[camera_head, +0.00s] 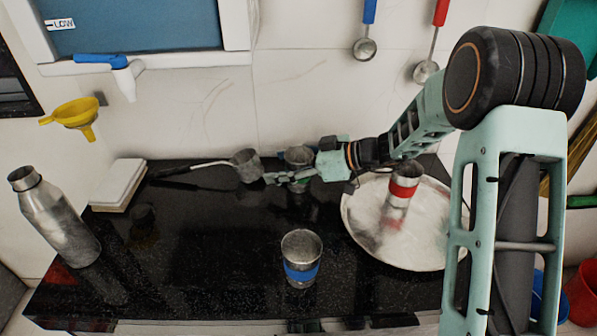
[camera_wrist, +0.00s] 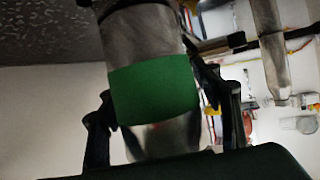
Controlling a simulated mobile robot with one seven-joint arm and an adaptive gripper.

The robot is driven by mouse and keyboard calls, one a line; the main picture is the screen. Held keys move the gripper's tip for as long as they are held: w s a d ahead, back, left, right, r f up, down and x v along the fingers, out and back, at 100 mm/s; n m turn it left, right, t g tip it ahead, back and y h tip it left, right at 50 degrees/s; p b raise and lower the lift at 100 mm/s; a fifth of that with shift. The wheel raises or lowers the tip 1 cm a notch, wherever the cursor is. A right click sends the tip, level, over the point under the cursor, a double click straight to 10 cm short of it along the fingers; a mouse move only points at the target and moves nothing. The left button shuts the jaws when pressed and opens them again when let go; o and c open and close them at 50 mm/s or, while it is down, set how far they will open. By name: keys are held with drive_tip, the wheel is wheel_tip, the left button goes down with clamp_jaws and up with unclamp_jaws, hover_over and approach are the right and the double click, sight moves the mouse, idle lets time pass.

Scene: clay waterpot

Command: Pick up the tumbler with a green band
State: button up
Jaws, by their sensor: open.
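The tumbler with a green band (camera_head: 299,155) stands at the back middle of the black counter. In the head view its grey rim shows above my gripper (camera_head: 285,179), which hides much of its body. In the wrist view the green band of the tumbler (camera_wrist: 153,90) is large and close, between the two dark fingers of my gripper (camera_wrist: 163,118). The fingers are open, one on each side of it. I cannot tell whether either finger touches it.
A blue-banded tumbler (camera_head: 300,260) stands at the front middle. A red-banded tumbler (camera_head: 403,185) stands on a round pale plate (camera_head: 425,245) at right. A long-handled metal cup (camera_head: 246,166) is just left of my gripper. A metal bottle (camera_head: 58,220) stands far left.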

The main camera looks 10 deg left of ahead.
drive_tip(key=shift+a+f, duration=0.1)
drive_tip(key=shift+a, duration=0.15)
drive_tip(key=shift+c, duration=0.5)
drive_tip(key=c, duration=1.4)
clamp_jaws()
